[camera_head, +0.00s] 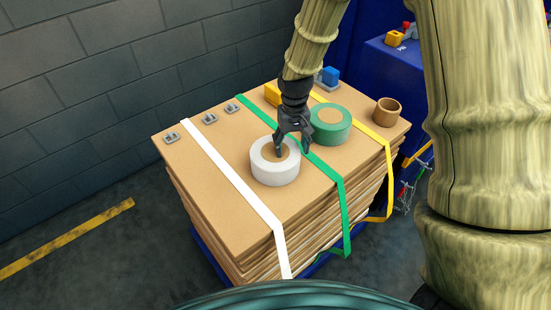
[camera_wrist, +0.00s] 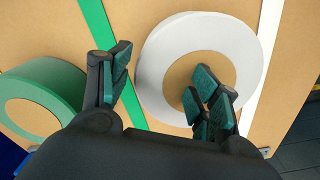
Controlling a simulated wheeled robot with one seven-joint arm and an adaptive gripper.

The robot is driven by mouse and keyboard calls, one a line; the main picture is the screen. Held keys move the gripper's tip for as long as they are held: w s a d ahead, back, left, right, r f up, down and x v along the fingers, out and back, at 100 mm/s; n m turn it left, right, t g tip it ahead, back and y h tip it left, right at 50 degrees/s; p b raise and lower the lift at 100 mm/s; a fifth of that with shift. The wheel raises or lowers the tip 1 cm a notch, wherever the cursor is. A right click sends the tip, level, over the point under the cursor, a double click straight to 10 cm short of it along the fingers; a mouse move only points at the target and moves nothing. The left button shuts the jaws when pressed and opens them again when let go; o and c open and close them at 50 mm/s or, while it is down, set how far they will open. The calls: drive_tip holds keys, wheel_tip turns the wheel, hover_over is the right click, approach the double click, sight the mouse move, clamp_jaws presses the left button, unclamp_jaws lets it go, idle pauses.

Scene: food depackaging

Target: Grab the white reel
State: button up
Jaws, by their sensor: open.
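The white reel (camera_head: 274,175) lies flat on top of the cardboard stack (camera_head: 235,205), between the white strap (camera_head: 240,190) and the green strap (camera_head: 325,170). My gripper (camera_head: 292,150) is open at its far right side, pointing down. In the wrist view, one finger of my gripper (camera_wrist: 158,80) is over the hole of the white reel (camera_wrist: 252,65). The other finger is outside the rim, over the green strap (camera_wrist: 104,38). The ring wall lies between the fingers. I cannot tell whether they touch it.
A green reel (camera_head: 331,133) stands close on the right of my gripper and also shows in the wrist view (camera_wrist: 55,75). A brown roll (camera_head: 387,112) stands at the right corner, beyond the yellow strap (camera_head: 360,128). Small metal buckles (camera_head: 210,119) lie along the far left edge.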

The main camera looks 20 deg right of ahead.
drive_tip(key=shift+w+d+f+p, duration=0.15)
drive_tip(key=shift+f+p, duration=0.75)
drive_tip(key=shift+f, duration=1.75)
drive_tip(key=c, duration=1.3)
clamp_jaws()
drive_tip(key=shift+r, duration=0.2)
